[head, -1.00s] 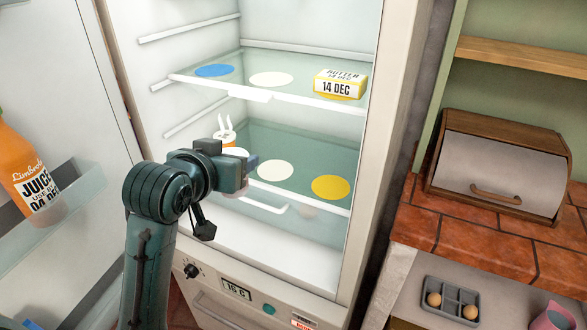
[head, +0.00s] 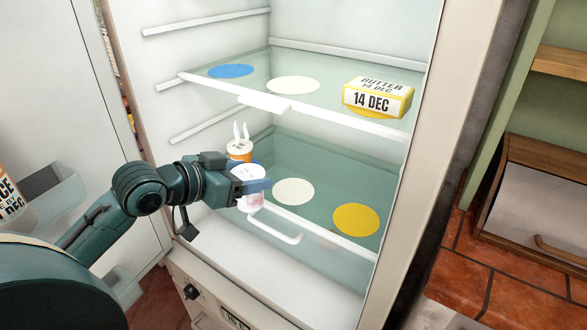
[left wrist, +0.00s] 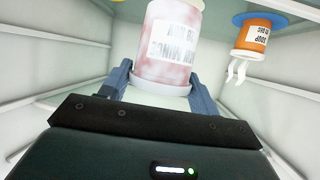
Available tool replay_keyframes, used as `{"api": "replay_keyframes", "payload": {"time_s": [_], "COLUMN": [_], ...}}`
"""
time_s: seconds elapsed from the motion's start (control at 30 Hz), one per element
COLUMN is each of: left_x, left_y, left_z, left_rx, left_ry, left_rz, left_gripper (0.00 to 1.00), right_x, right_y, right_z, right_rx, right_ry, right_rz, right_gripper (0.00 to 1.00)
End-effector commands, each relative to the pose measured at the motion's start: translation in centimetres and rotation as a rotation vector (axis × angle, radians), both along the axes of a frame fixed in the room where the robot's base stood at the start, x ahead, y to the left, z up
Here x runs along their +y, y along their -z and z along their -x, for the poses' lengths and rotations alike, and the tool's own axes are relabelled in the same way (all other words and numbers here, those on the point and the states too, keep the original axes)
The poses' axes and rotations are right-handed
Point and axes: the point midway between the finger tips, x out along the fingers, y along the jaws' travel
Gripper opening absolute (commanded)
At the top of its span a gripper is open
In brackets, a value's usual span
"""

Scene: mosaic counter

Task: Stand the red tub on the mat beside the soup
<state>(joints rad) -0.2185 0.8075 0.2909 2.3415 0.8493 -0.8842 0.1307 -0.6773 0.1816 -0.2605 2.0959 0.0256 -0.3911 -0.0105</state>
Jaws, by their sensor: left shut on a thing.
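The red tub (head: 254,201) has a white lid, and mottled pink-red sides with a white label show in the left wrist view (left wrist: 168,50). My left gripper (head: 260,186) is shut around it, one finger on each side, at the front of the lower fridge shelf. I cannot tell whether the tub's base touches anything. The soup (head: 239,151) is an orange tub with a white lid and two upright white prongs, just behind the held tub. In the left wrist view the soup (left wrist: 252,40) appears upside down on a blue mat (left wrist: 258,18). My right gripper is out of view.
The lower shelf (head: 330,180) has a bare white mat (head: 294,192) and a bare yellow mat (head: 356,219) to the right. Butter (head: 378,98) stands on the upper shelf, above. The open fridge door (head: 60,110) is at the left.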

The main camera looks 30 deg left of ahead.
Motion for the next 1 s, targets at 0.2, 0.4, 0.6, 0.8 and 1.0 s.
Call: {"api": "replay_keyframes", "payload": {"time_s": [0.2, 0.4, 0.6, 0.8, 1.0], "left_x": [-0.6, -1.3, -1.9, -2.1, -2.1], "left_y": [-0.5, -0.5, -0.3, 1.4, 3.1], "left_z": [-4.6, -9.2, -13.4, -14.6, -14.6], "left_rx": [-0.007, -0.005, -0.002, 0.003, 0.003], "left_ry": [-0.001, -0.002, -0.001, 0.000, 0.000], "left_rz": [0.003, 0.003, 0.004, -0.001, 0.000], "left_gripper": [0.30, 0.30, 0.30, 0.30, 0.30], "right_x": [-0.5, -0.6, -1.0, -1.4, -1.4], "right_y": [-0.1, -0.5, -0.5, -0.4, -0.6], "right_z": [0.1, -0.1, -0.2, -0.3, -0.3], "right_rx": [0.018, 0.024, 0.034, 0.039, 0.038], "right_ry": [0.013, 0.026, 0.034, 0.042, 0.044], "right_rz": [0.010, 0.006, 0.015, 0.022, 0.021], "right_gripper": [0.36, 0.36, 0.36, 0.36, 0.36]}}
